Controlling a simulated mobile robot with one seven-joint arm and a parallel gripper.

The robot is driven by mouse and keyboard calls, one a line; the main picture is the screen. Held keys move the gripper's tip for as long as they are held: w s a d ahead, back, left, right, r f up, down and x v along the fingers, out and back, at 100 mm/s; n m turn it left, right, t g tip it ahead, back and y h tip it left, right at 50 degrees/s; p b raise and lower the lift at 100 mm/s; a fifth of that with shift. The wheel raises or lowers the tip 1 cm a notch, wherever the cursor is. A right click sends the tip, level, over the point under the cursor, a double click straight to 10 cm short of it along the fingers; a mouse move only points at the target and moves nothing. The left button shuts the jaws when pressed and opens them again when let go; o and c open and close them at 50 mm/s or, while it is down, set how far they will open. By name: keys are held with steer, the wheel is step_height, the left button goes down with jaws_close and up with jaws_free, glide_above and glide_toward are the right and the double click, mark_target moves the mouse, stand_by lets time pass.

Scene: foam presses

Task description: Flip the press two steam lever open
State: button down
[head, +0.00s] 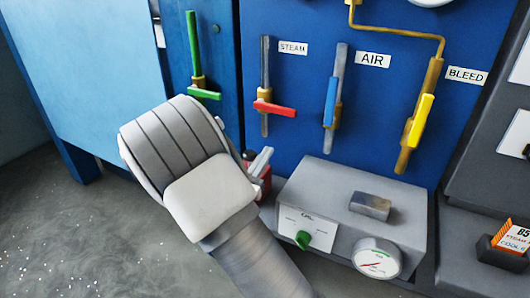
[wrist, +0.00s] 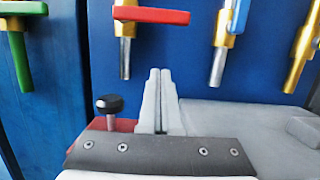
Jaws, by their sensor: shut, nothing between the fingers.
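The steam lever is a red handle (head: 275,109) on a vertical pipe beside the STEAM label (head: 293,48) on the blue panel. It lies crosswise to the pipe, nearly level. In the wrist view the red handle (wrist: 150,15) shows at the top, its free end to the right. My gripper (head: 262,160) is shut and empty, below the red handle in the head view and apart from it. In the wrist view its fingertips (wrist: 159,74) point up toward the panel, below the red handle.
A blue AIR lever (head: 330,100) and a yellow BLEED lever (head: 420,118) are to the right. A green lever (head: 205,94) is on the left pipe. A grey box (head: 340,200) with a gauge (head: 376,258) stands below, right of my gripper. Bare floor lies left.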

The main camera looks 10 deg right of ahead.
mark_target(275, 109)
steer(key=w+d+r, duration=0.4)
steer(key=w+r, duration=0.1)
steer(key=shift+w+r, duration=0.3)
steer(key=shift+r, duration=0.05)
steer(key=shift+r+p, duration=0.1)
steer(key=shift+p, duration=0.25)
steer(key=shift+d+r+n+p, duration=0.1)
steer(key=shift+r+n+p, duration=0.05)
steer(key=shift+n+p, duration=0.3)
